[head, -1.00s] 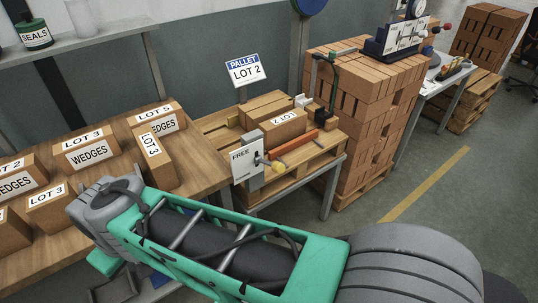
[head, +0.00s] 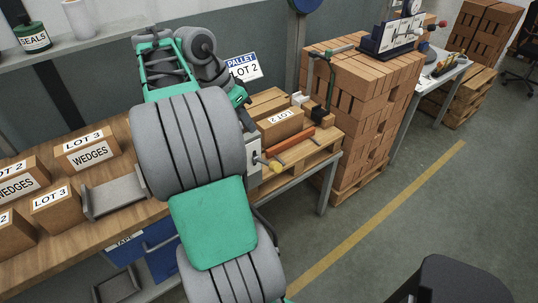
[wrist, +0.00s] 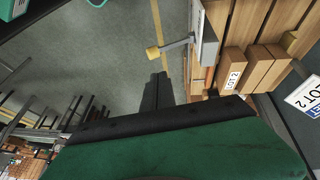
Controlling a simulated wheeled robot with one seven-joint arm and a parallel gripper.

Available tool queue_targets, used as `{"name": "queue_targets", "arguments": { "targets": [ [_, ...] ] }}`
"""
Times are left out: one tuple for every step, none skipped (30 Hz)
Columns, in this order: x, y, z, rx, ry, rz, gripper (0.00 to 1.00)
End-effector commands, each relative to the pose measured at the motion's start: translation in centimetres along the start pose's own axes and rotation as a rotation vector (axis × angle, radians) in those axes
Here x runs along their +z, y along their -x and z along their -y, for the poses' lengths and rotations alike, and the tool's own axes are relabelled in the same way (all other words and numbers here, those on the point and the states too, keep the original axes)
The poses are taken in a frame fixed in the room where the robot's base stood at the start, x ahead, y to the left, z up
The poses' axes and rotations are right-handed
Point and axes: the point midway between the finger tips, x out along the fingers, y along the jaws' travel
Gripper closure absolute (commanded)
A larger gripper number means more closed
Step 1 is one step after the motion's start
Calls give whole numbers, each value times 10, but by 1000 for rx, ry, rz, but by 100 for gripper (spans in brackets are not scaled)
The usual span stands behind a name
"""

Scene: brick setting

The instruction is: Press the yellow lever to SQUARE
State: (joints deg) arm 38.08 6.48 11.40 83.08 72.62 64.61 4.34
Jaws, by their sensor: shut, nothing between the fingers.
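The yellow lever (head: 275,166) is a thin rod with a yellow knob. It sticks out from a pale panel (head: 254,158) at the front of the pallet table. My arm hides part of this panel, and I read no SQUARE mark. In the wrist view the lever's yellow knob (wrist: 153,53) is just beyond my fingertips, with its rod running right to the grey plate (wrist: 209,50). My gripper (wrist: 158,76) is shut and empty. It appears apart from the knob. In the head view my arm covers most of the gripper.
The wooden pallet (head: 318,157) holds cartons (head: 280,126) and an orange bar (head: 290,140). A tall brick stack (head: 360,110) stands right of it. The workbench (head: 110,225) with WEDGES boxes (head: 88,150) lies left. The floor in front is open, with a yellow line (head: 375,220).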

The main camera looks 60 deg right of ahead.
Motion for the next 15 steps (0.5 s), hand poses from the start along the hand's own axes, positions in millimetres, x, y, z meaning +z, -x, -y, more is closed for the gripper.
{"name": "queue_targets", "arguments": {
  "targets": [
    [0,-2,0,0,1,0,100],
    [1,-5,0,0,2,0,100],
    [1,-9,0,1,2,0,100],
    [1,-13,0,2,2,0,100],
    [2,-18,0,2,2,0,100],
    [2,-26,0,3,3,1,100],
    [2,-32,0,2,2,1,100],
    [2,-38,0,2,1,1,100],
    [2,-47,0,2,2,0,100],
    [2,-54,0,2,3,0,100],
    [2,-60,0,2,2,0,100],
    [2,-68,0,2,2,0,100],
    [2,-75,0,2,2,1,100],
    [2,-82,0,2,3,1,100],
    [1,-90,0,2,2,0,100]
  ]
}}
